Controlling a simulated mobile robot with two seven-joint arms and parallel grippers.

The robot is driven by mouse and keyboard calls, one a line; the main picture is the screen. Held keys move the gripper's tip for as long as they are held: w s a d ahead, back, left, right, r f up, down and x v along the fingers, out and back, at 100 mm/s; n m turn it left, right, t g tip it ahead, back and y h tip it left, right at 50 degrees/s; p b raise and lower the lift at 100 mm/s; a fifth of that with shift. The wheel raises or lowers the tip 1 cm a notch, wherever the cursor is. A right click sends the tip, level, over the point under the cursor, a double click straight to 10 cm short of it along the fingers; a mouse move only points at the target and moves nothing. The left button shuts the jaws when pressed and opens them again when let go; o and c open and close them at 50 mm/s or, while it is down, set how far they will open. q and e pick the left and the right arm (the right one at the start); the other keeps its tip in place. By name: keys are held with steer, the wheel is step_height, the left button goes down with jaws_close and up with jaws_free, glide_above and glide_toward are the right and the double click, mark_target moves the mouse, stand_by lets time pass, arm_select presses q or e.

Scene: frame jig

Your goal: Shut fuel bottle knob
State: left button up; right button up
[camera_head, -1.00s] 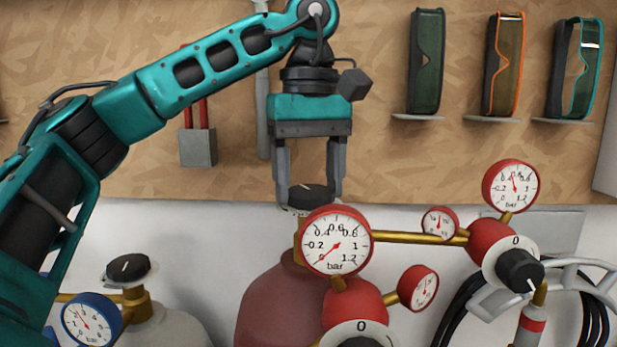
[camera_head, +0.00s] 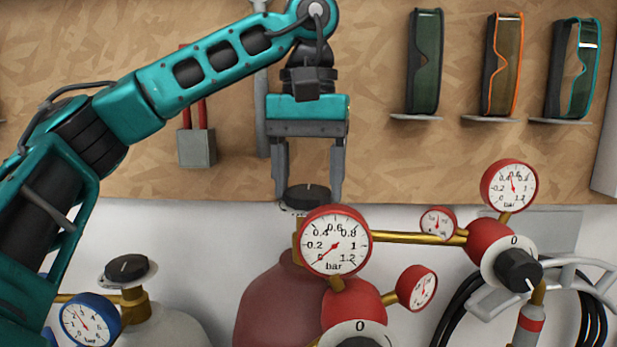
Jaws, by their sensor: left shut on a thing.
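The fuel bottle (camera_head: 270,308) is dark red and stands at the lower middle of the head view. Its black knob (camera_head: 307,195) sits on top, on a brass valve partly hidden by a gauge. My left gripper (camera_head: 307,190) points straight down with its two fingers on either side of the knob, shut on it. The right gripper is not in view.
A red-rimmed gauge (camera_head: 335,243) stands just in front of the valve. A brass pipe (camera_head: 415,237) runs right to a red regulator with a black knob (camera_head: 519,270). A grey bottle (camera_head: 165,328) with its own black knob (camera_head: 127,268) stands left. Goggles (camera_head: 426,65) hang behind.

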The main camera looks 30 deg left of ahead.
mark_target(308, 189)
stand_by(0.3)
arm_select(q)
steer(key=o, duration=1.1)
steer(key=shift+c, duration=0.2)
step_height(308, 189, up, 13)
steer(key=shift+f, duration=0.1)
stand_by(0.6)
